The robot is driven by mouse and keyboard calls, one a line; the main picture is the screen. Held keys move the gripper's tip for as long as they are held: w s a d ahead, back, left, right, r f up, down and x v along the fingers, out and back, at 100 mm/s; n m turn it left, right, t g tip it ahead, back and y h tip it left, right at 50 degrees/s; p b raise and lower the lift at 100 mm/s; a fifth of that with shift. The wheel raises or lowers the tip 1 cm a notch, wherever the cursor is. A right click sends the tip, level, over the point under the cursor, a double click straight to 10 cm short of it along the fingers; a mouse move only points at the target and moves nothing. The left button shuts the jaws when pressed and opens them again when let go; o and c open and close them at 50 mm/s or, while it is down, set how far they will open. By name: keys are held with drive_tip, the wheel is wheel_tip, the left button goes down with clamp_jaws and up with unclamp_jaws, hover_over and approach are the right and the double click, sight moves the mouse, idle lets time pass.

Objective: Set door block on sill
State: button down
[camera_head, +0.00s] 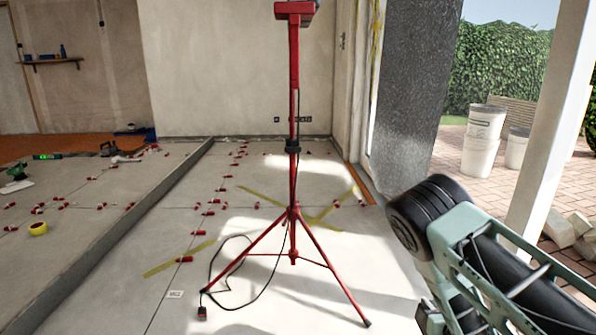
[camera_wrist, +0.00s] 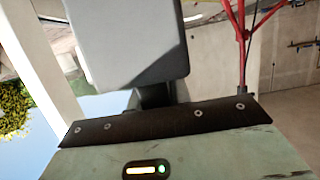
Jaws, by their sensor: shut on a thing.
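In the wrist view a plain grey block (camera_wrist: 125,45) fills the upper middle, tilted in the picture. My gripper (camera_wrist: 155,96) shows there as a green body with a dark strip, and a dark finger part meets the block's lower edge. It is shut on this block, which I take to be the door block; the fingertips are mostly hidden behind it. In the head view only my arm shows at the lower right, not the gripper or block. The door opening is right of centre there; its sill is not clearly visible, largely hidden by my arm.
A red tripod stand (camera_head: 293,160) stands mid-floor with splayed legs and a trailing cable. Red levelling clips (camera_head: 210,213) and yellow tape strips (camera_head: 180,258) lie on the tiles. A grey speckled panel (camera_head: 415,90) stands by the opening. White buckets (camera_head: 482,140) stand outside.

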drive_tip(key=s+a+r+p, duration=0.1)
drive_tip(key=s+r+p, duration=0.2)
drive_tip(key=r+p, duration=1)
drive_tip(key=s+a+r+p, duration=0.1)
drive_tip(key=s+r+p, duration=0.2)
drive_tip(key=r+p, duration=1.1)
drive_tip(key=s+a+r+p, duration=0.1)
drive_tip(key=s+r+p, duration=0.1)
drive_tip(key=r+p, duration=1.1)
drive_tip(key=shift+s+r+p, duration=0.35)
drive_tip(key=shift+s+r, duration=0.05)
drive_tip(key=shift+r, duration=3.45)
drive_tip(key=shift+d, duration=0.2)
drive_tip(key=shift+r, duration=0.1)
